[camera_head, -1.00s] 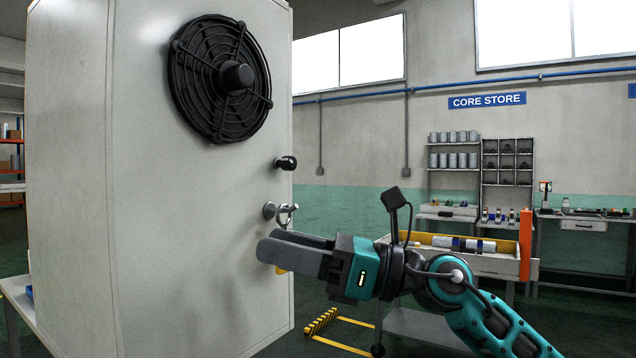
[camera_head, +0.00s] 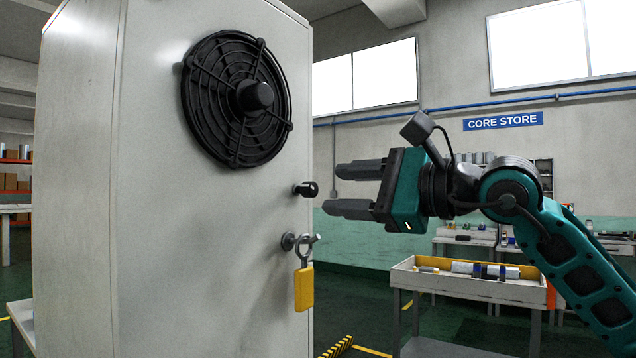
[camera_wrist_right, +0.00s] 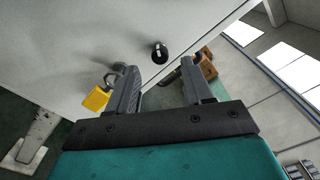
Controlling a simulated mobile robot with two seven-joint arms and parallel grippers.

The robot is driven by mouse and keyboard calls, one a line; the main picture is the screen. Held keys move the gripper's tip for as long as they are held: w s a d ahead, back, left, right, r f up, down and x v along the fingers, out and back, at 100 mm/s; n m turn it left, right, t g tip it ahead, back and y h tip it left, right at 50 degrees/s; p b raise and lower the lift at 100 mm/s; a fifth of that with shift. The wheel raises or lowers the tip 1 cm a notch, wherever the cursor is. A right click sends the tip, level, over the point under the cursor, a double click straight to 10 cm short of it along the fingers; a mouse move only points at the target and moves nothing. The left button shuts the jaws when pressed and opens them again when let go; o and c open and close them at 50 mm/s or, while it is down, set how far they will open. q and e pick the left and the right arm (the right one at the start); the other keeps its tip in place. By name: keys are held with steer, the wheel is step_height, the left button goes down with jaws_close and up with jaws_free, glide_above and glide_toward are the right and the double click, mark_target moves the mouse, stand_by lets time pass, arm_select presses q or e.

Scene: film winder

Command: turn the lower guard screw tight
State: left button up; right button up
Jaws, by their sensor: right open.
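A black knob (camera_head: 306,189) sticks out near the right edge of the pale cabinet (camera_head: 165,250); it may be the lower guard screw, as nothing is labelled so. In the right wrist view the knob (camera_wrist_right: 159,53) lies ahead, between the lines of the two fingers. My right gripper (camera_head: 335,190) is open and empty, its fingers one above the other, just right of the knob and apart from it. The right gripper (camera_wrist_right: 160,68) also fills the lower wrist view. My left gripper is not in view.
Below the knob, a metal latch (camera_head: 298,241) carries a hanging yellow tag or padlock (camera_head: 303,287). A black fan guard (camera_head: 237,98) with a round hub is above left. A trolley (camera_head: 470,285) with parts stands behind, below my right arm.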

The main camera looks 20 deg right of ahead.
mark_target(314, 189)
steer(key=x, duration=0.5)
steer(key=shift+a+p, duration=0.1)
steer(key=shift+p, duration=0.25)
jaws_close()
